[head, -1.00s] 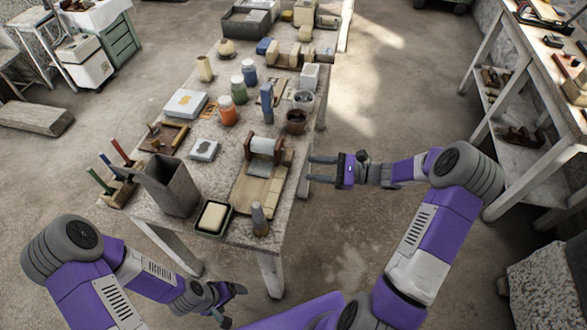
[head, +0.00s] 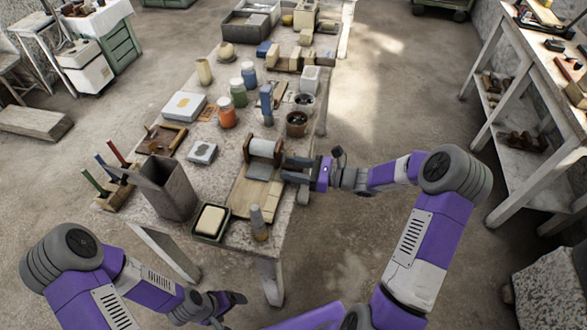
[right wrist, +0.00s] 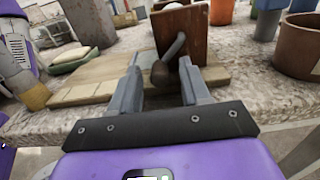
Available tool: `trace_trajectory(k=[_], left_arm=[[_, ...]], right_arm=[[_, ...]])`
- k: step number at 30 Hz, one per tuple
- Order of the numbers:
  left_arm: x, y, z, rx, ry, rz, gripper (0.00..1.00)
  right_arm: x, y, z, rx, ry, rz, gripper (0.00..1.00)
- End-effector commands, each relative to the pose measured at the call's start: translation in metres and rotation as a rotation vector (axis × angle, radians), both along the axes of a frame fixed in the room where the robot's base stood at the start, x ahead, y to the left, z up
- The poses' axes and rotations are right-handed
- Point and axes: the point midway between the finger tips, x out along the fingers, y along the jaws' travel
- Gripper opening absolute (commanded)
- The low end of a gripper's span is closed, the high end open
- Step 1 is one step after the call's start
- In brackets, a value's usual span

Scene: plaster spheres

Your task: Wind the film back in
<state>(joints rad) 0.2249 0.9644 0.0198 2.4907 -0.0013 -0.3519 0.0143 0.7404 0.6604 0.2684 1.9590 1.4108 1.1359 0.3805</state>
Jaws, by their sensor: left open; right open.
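A winder with a pale spool (head: 263,149) between brown wooden ends stands on a wooden board (head: 240,200) near the table's right edge. A grey strip (head: 259,171), perhaps the film, lies in front of the spool. In the right wrist view, the winder's brown upright (right wrist: 190,28) carries a grey crank arm (right wrist: 175,46) with a brown knob (right wrist: 161,76). My right gripper (head: 285,168) is open beside the winder; its fingers (right wrist: 160,88) stand either side of the knob, not closed on it. My left gripper (head: 238,307) is open and empty, low in front of the table.
A grey box-shaped vessel (head: 172,192) and a dark tray with a cream block (head: 210,221) stand left of the board. A grey-topped bottle (head: 258,222) stands at its near end. Brown pots (head: 296,124) stand behind the winder.

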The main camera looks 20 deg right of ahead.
Motion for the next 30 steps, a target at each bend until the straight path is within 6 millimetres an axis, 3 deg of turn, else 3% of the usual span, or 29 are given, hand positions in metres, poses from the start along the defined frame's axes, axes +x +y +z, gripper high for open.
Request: trace_trajectory(k=[4, 13, 23, 30], left_arm=[[0.0, 0.0, 0.0, 0.0, 0.0, 0.0, 0.87], [0.0, 0.0, 0.0, 0.0, 0.0, 0.0, 0.87], [0.0, 0.0, 0.004, 0.0, 0.0, 0.0, 0.87], [0.0, 0.0, 0.027, 0.0, 0.0, 0.0, 0.87]], right_arm=[[0.0, 0.0, 0.0, -0.001, -0.001, 0.0, 0.44], [0.0, 0.0, 0.001, 0.0, -0.001, 0.001, 0.0], [0.0, 0.001, 0.003, 0.009, 0.005, 0.001, 0.0], [-0.001, 0.002, 0.011, 0.061, 0.077, 0.001, 0.0]])
